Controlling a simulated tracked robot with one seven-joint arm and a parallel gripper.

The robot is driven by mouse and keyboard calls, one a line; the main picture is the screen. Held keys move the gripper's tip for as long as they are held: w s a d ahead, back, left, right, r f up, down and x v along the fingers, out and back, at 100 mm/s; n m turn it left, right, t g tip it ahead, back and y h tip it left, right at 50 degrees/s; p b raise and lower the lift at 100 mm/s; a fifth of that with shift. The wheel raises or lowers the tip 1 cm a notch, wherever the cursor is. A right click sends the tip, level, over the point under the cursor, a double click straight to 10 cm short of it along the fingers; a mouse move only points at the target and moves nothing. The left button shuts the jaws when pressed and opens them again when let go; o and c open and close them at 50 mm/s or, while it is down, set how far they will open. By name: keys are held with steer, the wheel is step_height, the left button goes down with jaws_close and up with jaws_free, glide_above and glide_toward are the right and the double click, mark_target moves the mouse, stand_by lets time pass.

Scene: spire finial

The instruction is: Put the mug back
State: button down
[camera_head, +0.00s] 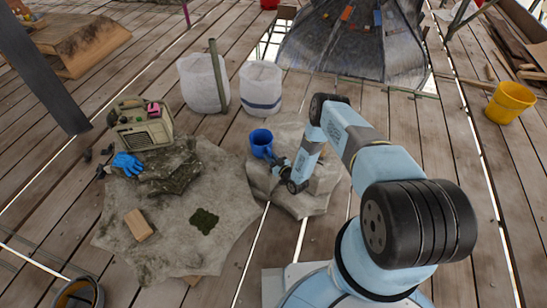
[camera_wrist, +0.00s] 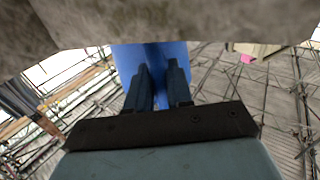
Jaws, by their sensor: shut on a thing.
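The blue mug (camera_head: 261,139) is upright in the head view, over or on the grey cloth-covered block (camera_head: 326,187) near the middle of the deck. My gripper (camera_head: 275,158) is at the mug's lower right side and is shut on it. In the wrist view the two dark fingers of my gripper (camera_wrist: 158,85) lie against the blue mug (camera_wrist: 150,58), whose upper part is cut off by a grey surface. I cannot tell whether the mug's base touches the cloth.
A dark mossy patch (camera_head: 203,221), a wooden block (camera_head: 138,225), a blue glove (camera_head: 128,164) and a radio (camera_head: 141,125) are on or by the grey cloth (camera_head: 170,260) at left. Two white sacks (camera_head: 203,84) (camera_head: 261,88) stand behind the mug. A yellow bucket (camera_head: 510,102) stands far right.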

steer(key=c, duration=1)
jaws_free()
steer(key=shift+s, duration=0.1)
steer(key=v, duration=1.2)
